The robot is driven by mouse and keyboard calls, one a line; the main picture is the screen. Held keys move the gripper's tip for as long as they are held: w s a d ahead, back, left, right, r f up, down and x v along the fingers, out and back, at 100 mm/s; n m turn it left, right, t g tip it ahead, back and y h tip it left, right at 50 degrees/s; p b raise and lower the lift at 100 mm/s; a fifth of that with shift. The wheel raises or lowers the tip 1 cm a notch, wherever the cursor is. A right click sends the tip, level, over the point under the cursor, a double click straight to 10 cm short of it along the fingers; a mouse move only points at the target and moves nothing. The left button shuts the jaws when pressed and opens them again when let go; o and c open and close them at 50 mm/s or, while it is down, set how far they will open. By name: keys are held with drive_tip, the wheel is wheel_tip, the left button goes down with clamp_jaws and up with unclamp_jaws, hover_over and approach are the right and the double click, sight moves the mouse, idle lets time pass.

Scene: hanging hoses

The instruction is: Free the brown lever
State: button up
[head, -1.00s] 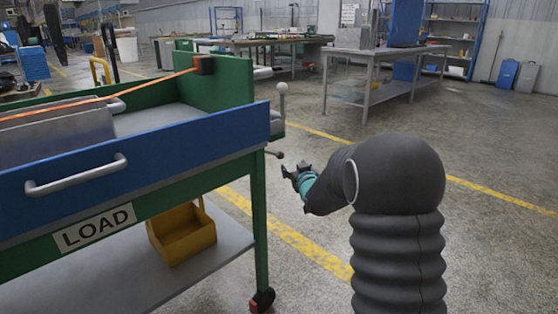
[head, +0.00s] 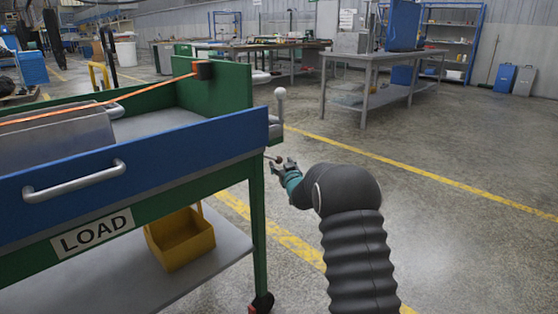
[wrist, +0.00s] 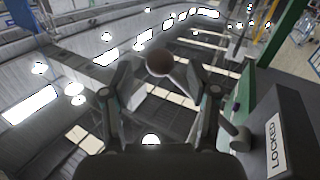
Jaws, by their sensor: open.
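The brown lever shows as a round brown knob (head: 278,160) on a thin rod at the right end of the cart, low beside its corner. In the wrist view the brown knob (wrist: 159,62) lies in line with the gap between my fingers. My gripper (head: 284,168) is open and at the knob. In the wrist view my gripper (wrist: 163,85) has its two fingers spread on either side, with nothing clamped. Whether a finger touches the knob, I cannot tell. A grey box with a "LOCKED" label (wrist: 274,145) is at the right of the wrist view.
The green and blue cart (head: 150,155) fills the left, with an orange strap (head: 100,104) and a yellow bin (head: 181,238). The floor to the right is open.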

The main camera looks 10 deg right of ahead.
sight(280, 162)
drive_tip(key=shift+w+a, duration=0.15)
drive_tip(key=shift+w, duration=0.8)
drive_tip(key=shift+w+a, duration=0.15)
drive_tip(key=shift+w, duration=0.8)
clamp_jaws()
